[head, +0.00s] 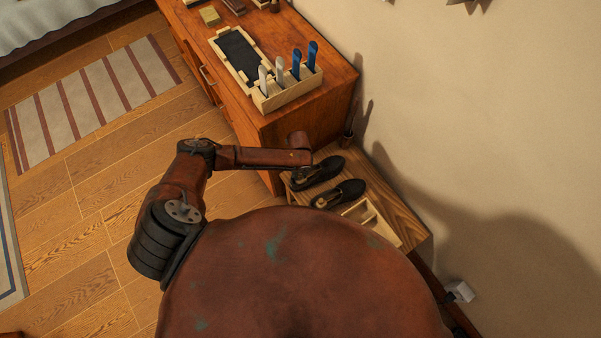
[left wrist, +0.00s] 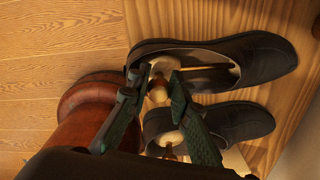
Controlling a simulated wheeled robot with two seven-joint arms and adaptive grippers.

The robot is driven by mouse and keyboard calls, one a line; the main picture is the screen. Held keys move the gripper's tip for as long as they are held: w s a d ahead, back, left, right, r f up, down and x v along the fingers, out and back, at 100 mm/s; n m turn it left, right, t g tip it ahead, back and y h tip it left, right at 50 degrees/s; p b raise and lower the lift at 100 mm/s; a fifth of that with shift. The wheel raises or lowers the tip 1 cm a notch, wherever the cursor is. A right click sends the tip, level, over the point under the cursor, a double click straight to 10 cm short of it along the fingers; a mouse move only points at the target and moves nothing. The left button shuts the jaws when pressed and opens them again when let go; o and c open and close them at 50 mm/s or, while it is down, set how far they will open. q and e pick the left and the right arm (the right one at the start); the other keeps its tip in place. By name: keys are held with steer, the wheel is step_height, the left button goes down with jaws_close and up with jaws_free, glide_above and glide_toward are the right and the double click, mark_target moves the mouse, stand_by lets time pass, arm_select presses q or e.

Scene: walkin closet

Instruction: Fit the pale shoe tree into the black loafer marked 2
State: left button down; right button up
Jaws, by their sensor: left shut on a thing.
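Two black loafers lie side by side on a wooden bench, toes toward the wall: the far loafer (head: 328,169) and the near loafer (head: 350,188). In the left wrist view they appear as the upper loafer (left wrist: 262,58) and lower loafer (left wrist: 240,122). I cannot read any number mark. My left gripper (left wrist: 158,78) is shut on the pale shoe tree (left wrist: 206,78) at its heel end. The tree lies along the upper loafer's opening; how deep it sits I cannot tell. Pale wood also shows in the lower loafer, partly hidden by a finger. My right gripper is out of view.
The wooden bench (head: 403,207) carries a pale compartment tray (head: 369,217) on the near side. A brown dresser (head: 325,112) stands just beyond the loafers, bearing a holder (head: 290,92) with shoehorn-like pieces. The wall is close on the right; open floor lies left.

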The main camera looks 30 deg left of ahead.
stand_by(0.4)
arm_select(q)
steer(key=c, duration=1.7)
jaws_free()
steer(key=shift+o, duration=0.8)
steer(key=o, duration=0.4)
steer(key=shift+o, duration=0.2)
steer(key=shift+r+p, duration=1.65)
steer(key=shift+r, duration=0.3)
steer(key=shift+r+p, duration=1.75)
steer(key=shift+r, duration=0.35)
